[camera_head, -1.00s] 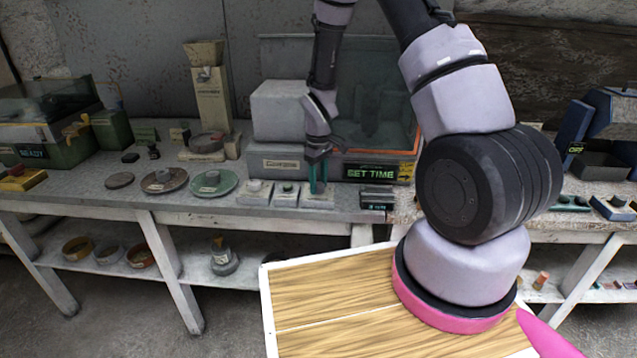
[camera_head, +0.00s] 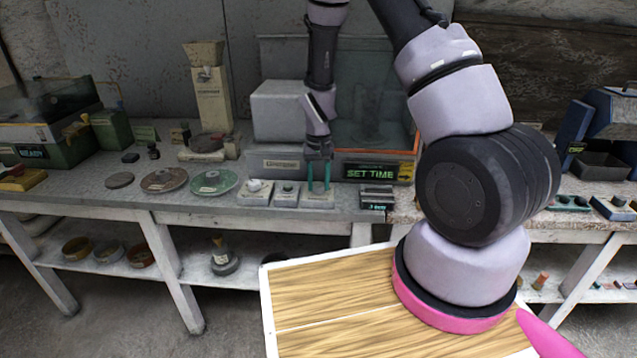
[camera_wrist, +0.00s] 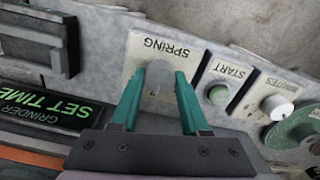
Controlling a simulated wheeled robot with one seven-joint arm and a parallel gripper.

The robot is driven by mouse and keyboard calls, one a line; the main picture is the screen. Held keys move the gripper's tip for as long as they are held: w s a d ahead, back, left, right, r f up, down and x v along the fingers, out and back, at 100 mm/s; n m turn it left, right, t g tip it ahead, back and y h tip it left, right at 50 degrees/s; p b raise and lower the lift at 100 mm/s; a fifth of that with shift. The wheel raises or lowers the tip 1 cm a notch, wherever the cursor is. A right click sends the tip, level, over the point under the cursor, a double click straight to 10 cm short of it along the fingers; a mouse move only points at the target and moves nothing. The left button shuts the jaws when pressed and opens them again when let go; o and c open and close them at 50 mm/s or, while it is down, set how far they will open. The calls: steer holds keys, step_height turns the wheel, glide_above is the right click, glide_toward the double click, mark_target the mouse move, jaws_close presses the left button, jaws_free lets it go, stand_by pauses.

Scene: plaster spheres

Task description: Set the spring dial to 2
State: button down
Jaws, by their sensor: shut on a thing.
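The spring dial (camera_wrist: 159,76) is a pale grey knob on a light plate marked SPRING in the wrist view, which shows the label upside down. My gripper (camera_wrist: 162,80) has its two teal fingers on either side of the knob and is shut on it. In the head view my gripper (camera_head: 319,188) points down at the rightmost of three small plates, the spring plate (camera_head: 318,203), on the front of the bench. The knob is hidden there by the fingers. I cannot read any scale marks or the dial's setting.
Left of the spring plate are the start button (camera_head: 287,188) and the white minutes knob (camera_head: 254,185). Behind stands a grinder with a lit SET TIME display (camera_head: 370,172). A small dark box (camera_head: 376,196) is close on the right. Round discs (camera_head: 213,182) lie further left.

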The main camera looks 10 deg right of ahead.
mark_target(318, 185)
steer(key=shift+m, duration=0.4)
steer(key=shift+c, duration=1.9)
jaws_free()
step_height(318, 185, up, 11)
